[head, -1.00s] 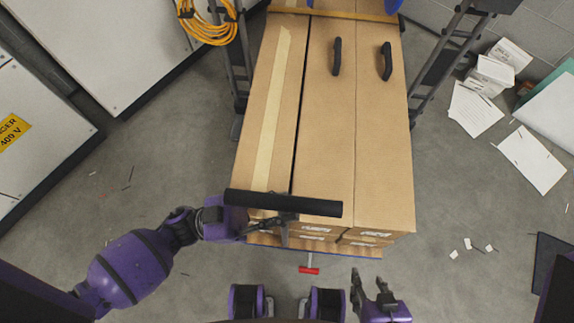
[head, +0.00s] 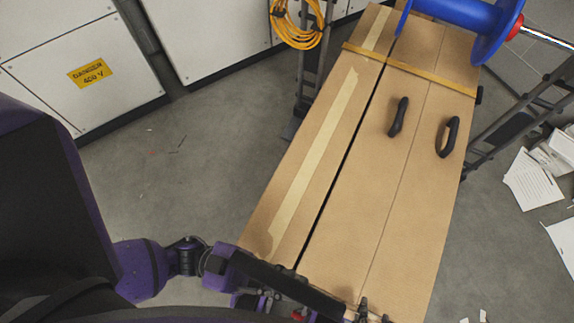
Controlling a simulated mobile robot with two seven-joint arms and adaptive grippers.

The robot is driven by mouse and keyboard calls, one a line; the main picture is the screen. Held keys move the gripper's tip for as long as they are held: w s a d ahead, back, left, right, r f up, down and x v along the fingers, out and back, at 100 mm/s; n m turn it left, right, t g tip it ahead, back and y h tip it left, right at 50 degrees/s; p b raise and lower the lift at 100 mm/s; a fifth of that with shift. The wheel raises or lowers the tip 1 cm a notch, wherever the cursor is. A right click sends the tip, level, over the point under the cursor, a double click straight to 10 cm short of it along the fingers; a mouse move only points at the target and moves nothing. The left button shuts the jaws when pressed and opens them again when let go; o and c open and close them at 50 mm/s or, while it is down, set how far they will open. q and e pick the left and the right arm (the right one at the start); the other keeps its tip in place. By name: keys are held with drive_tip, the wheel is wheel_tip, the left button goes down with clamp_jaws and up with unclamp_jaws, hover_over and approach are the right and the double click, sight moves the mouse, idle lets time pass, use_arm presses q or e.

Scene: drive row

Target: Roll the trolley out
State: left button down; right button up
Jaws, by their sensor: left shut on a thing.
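The trolley is loaded with long cardboard boxes (head: 350,170) that slant from bottom centre to upper right. Its black push handle (head: 300,287) crosses their near end. My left gripper (head: 268,298) is shut on this handle, its fingers partly hidden below the bar. My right gripper (head: 374,313) is at the bottom edge, just right of the handle's end. Its two dark fingertips are apart and nothing shows between them. The trolley's deck and wheels are hidden under the load and by the frame edge.
White cabinets (head: 75,65) with a yellow danger label line the left and back. A blue spool (head: 465,18) sits at the load's far end. Dark racks (head: 500,135) stand close on the right, with papers (head: 535,180) beyond. Bare floor (head: 205,165) lies left of the load.

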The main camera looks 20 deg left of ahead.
use_arm(q)
drive_tip(key=shift+s+r, duration=0.2)
drive_tip(key=c, duration=1.6)
unclamp_jaws()
drive_tip(key=shift+s, duration=0.1)
drive_tip(key=shift+c, duration=0.2)
drive_tip(key=shift+f, duration=0.15)
drive_tip(key=v, duration=1.2)
